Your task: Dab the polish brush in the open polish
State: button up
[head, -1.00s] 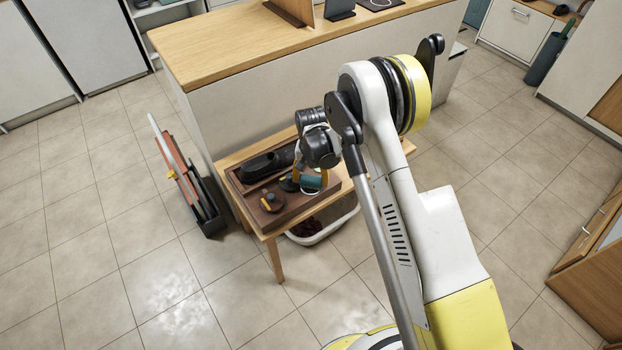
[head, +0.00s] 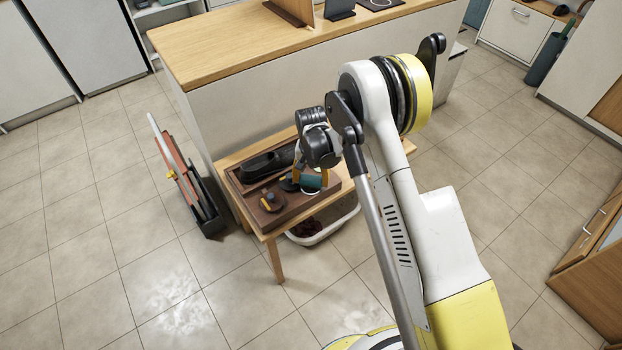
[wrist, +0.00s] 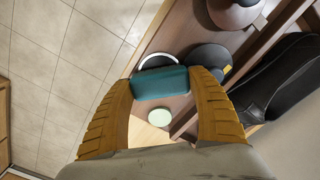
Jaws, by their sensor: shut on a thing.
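My gripper (wrist: 165,105) has yellow ribbed fingers, shut on a teal block that I take for the polish brush (wrist: 160,83). The brush also shows in the head view (head: 313,181), low over the tray's right part. Just beyond it in the wrist view is a round dark tin with a white rim, apparently the open polish (wrist: 158,62). The brush and fingers partly cover this tin. I cannot tell whether the brush touches the polish. The brush's underside is hidden.
A brown tray (head: 297,213) on a small wooden table holds a black shoe (head: 262,166), a dark round piece with a yellow tab (wrist: 208,56) and a knobbed piece (head: 271,202). A pale green disc (wrist: 159,117) lies near the brush. A white bin (head: 325,230) stands under the table.

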aim_at(312, 178)
dwell(0.3)
jog(key=shift+r+p, duration=1.55)
jog(key=shift+r, duration=1.95)
jog(key=shift+d, duration=0.1)
